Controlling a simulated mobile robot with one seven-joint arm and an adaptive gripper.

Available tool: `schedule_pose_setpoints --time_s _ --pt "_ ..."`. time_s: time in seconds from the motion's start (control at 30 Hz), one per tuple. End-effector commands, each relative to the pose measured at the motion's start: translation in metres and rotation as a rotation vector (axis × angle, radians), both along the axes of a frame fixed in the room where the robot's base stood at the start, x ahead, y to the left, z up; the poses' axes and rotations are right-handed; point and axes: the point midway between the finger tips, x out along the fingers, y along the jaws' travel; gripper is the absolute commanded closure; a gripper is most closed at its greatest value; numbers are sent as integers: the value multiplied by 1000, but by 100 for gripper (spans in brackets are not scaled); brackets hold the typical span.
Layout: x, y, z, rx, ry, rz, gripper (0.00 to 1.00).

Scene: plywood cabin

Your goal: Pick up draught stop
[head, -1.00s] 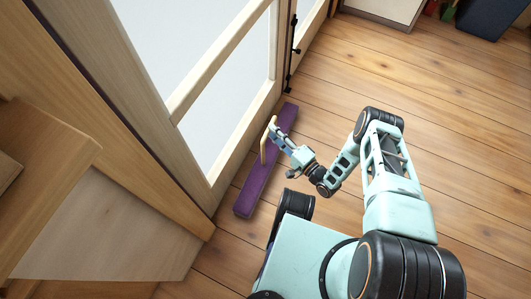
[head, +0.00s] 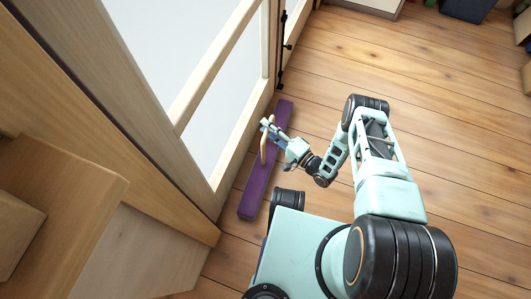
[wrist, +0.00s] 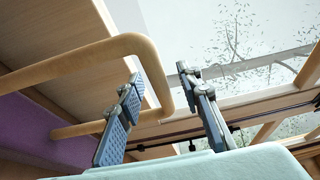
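The draught stop (head: 257,187) is a long purple bar lying on the floor along the foot of the glazed door. A pale wooden loop handle (head: 264,152) rises from it. In the wrist view the purple body (wrist: 22,125) is at the left, and the handle (wrist: 152,68) reaches across towards the middle. My gripper (head: 270,128) is at the handle, above the bar. In the wrist view my gripper (wrist: 159,75) is open, with the handle's outer bar appearing between its two fingers. There is a gap at the right finger; contact at the left finger is unclear.
The glazed door (head: 196,108) with its wooden frame stands just left of the bar. Plywood steps or boxes (head: 60,200) are at the lower left. The plank floor (head: 440,110) to the right is clear, with a dark bin (head: 466,8) at the far edge.

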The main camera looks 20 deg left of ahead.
Motion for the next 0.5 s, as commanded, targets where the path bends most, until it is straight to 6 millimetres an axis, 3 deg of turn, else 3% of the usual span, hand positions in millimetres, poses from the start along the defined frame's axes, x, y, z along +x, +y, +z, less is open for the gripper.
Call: schedule_pose_setpoints --time_s 0.13,0.43,0.5 --pt "0 0 0 0 0 0 67" --pt "0 0 0 0 0 0 100" --pt "0 0 0 0 0 0 100"
